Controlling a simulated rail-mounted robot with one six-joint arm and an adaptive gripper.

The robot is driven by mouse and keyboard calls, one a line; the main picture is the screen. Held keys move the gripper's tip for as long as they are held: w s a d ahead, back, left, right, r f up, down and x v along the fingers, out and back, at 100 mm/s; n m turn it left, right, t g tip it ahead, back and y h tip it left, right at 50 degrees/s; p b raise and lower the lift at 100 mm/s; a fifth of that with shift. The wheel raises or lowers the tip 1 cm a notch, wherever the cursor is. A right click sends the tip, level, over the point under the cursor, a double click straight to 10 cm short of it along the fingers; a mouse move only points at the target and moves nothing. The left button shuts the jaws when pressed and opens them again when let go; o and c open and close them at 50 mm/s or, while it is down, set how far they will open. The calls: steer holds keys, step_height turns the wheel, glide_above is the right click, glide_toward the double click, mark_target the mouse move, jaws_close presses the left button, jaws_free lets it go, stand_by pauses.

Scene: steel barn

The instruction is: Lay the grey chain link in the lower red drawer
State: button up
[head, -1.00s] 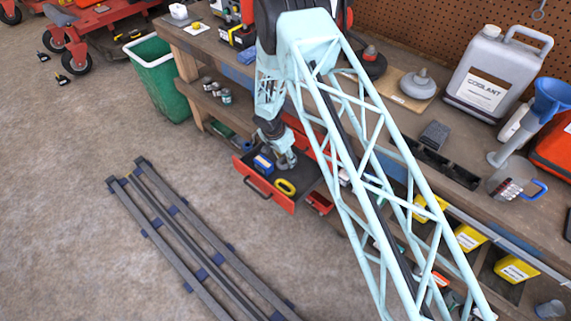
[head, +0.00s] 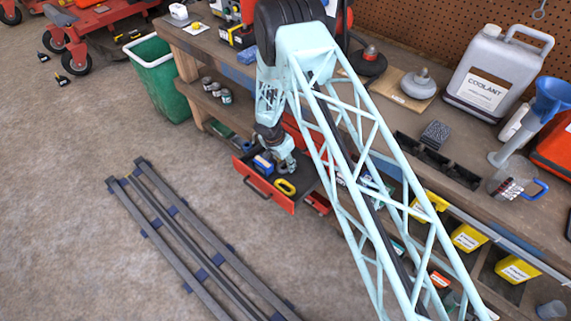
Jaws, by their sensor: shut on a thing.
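The lower red drawer (head: 284,201) is pulled open below the workbench, with a dark interior. A blue box (head: 263,164) and a yellow ring (head: 285,187) lie in it. My gripper (head: 287,169) points down over the drawer, between the blue box and the drawer's right side, just behind the yellow ring. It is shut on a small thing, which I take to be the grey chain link. The link cannot be clearly made out at this size, and I cannot tell whether it touches the drawer floor.
My arm passes in front of the bench and hides part of the red cabinet. The wooden workbench (head: 215,51) overhangs the drawer. A green bin (head: 160,65) stands to the left. Grey metal rails (head: 172,228) lie on the floor in front. Yellow bins (head: 468,238) sit on the lower shelf at right.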

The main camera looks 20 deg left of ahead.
mark_target(281, 169)
steer(key=shift+f, duration=0.1)
stand_by(0.3)
steer(key=o, duration=1.2)
steer(key=shift+r, duration=0.2)
steer(key=p+v, duration=0.1)
steer(key=v, duration=1.1)
steer(key=shift+f, duration=0.1)
